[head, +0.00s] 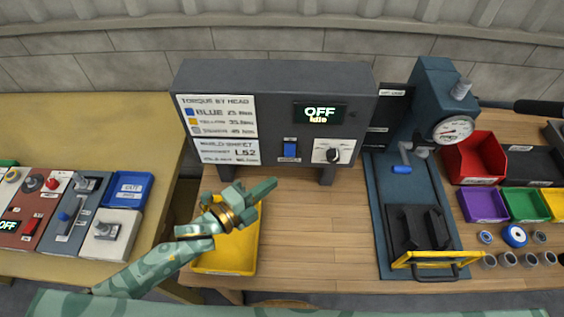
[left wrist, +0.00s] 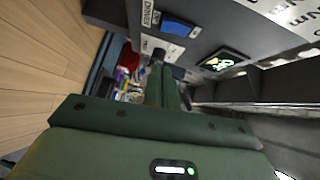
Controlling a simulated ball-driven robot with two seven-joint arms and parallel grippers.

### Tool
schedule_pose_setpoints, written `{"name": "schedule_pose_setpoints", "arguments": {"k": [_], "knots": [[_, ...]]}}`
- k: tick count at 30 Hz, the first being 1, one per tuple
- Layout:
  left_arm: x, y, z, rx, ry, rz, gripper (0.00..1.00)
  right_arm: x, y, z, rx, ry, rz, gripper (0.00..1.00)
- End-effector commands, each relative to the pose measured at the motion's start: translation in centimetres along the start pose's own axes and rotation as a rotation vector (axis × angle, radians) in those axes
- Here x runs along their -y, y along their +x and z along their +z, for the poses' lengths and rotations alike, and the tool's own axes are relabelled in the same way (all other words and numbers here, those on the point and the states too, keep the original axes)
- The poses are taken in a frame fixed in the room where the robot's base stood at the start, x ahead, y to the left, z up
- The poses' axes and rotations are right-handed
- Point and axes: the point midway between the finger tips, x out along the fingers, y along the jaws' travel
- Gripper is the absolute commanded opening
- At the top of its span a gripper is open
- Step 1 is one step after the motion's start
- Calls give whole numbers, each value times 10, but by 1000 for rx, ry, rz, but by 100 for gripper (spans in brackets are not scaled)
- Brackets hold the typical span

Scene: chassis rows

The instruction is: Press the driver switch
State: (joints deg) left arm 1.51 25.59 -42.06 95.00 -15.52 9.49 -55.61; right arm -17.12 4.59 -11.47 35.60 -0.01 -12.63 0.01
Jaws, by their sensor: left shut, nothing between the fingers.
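The driver switch (head: 290,147) is a small blue rocker on the front of a dark grey control box (head: 275,80). In the left wrist view the blue switch (left wrist: 180,31) sits beside a white label reading DRIVER. The box's display (head: 320,113) reads OFF, Idle. My left gripper (head: 268,187) is below and left of the switch in the head view, apart from it. Its fingers (left wrist: 167,90) are shut with nothing between them. My right gripper is not in view.
A black knob (head: 333,155) on a white plate is right of the switch. A yellow bin (head: 230,252) stands under my left gripper. A press with a gauge (head: 453,130) and coloured bins stand to the right. The wooden bench (head: 320,220) between is clear.

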Motion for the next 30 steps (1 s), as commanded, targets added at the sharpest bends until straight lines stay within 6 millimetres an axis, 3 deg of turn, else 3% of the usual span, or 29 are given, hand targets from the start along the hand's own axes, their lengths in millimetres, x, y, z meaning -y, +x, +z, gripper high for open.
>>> {"name": "schedule_pose_setpoints", "arguments": {"k": [6,12,30], "knots": [[1,48,0,0,1,-2,0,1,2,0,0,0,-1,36],[0,68,20,0,2,0,0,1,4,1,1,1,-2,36],[-3,77,30,0,9,-11,0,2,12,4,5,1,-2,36]]}}
